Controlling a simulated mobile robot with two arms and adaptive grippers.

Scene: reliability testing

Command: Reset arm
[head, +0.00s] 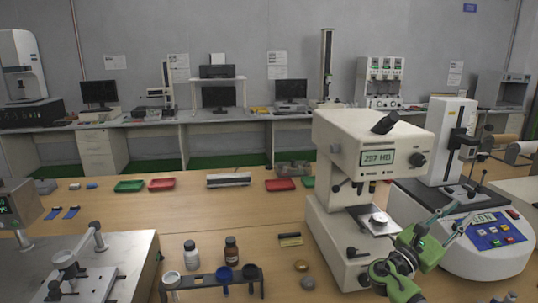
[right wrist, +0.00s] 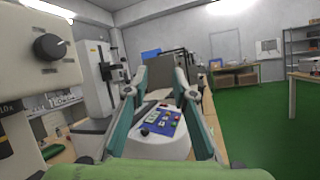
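My right gripper (head: 456,218) is at the lower right of the head view, on a green arm. Its two teal fingers point toward the white tester (head: 490,258) with a blue button panel. In the right wrist view the fingers (right wrist: 161,82) stand well apart with nothing between them, and the panel (right wrist: 160,118) shows beyond the gap. The gripper is just right of the white hardness tester (head: 365,150), whose screen is lit. I cannot tell whether it touches either machine. My left gripper is not in view.
A brown bottle (head: 232,251), a white bottle (head: 191,255) and a dark rack (head: 212,281) with cups stand at the front. Red trays (head: 161,184) and green trays (head: 130,185) lie farther back. The table's middle (head: 200,212) is mostly clear.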

